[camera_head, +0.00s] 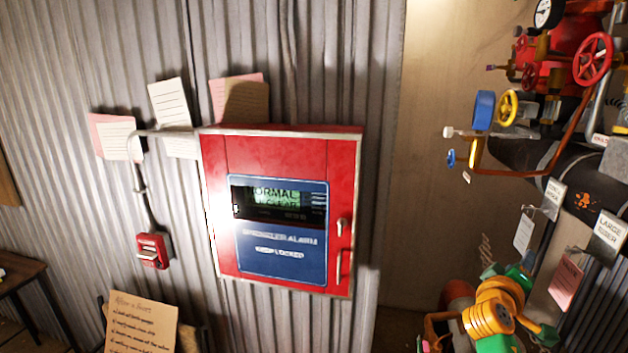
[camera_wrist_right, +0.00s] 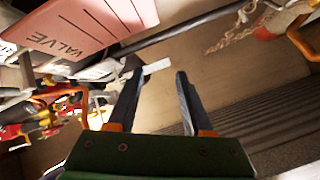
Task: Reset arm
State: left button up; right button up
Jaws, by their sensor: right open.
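My right gripper (camera_wrist_right: 159,72) shows in the right wrist view with its two dark fingers spread apart and nothing between them. Its green body fills the bottom of that view. In the head view, my green and yellow-orange right arm (camera_head: 495,312) is at the lower right, below the hanging tags; its fingers cannot be made out there. It is to the right of the red alarm panel (camera_head: 283,153) and apart from it. My left gripper is not in view.
Red valves with a red handwheel (camera_head: 592,60), a yellow handwheel (camera_head: 507,106) and dark pipes crowd the right side. A pink valve tag (camera_wrist_right: 80,30) hangs near my right gripper. A red pull station (camera_head: 152,251) and a paper note (camera_head: 141,322) are at left.

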notch_tip(320, 180, down, 5)
jog(key=s+n, duration=0.2)
jog(key=w+a+r+m+t+y, duration=0.1)
jog(key=w+a+r+t+y, duration=0.2)
jog(key=a+y, duration=0.35)
jog(key=w+a+r+m+t+y, duration=0.1)
jog(key=w+a+t+y, duration=0.35)
jog(key=a, duration=0.25)
jog(key=s+a+f+g, duration=0.1)
jog(key=s+f+g, duration=0.25)
jog(key=f, duration=0.95)
jog(key=s+a+f+g, duration=0.15)
jog(key=s+f, duration=0.35)
jog(key=f, duration=0.8)
jog(key=s+a+f+g+y, duration=0.15)
jog(key=s+f+g, duration=0.35)
jog(key=s+f, duration=0.7)
jog(key=s+a+f+g, duration=0.1)
jog(key=s+f, duration=0.4)
jog(key=s, duration=0.5)
jog(key=s+a+f+g, duration=0.2)
jog(key=s+f+g, duration=0.2)
jog(key=s, duration=0.7)
jog(key=s+a+f+g, duration=0.2)
jog(key=s+f, duration=0.3)
jog(key=s, duration=0.6)
jog(key=shift+s+f+m+g, duration=0.2)
jog(key=shift+f+m+g, duration=0.1)
jog(key=shift+g, duration=0.15)
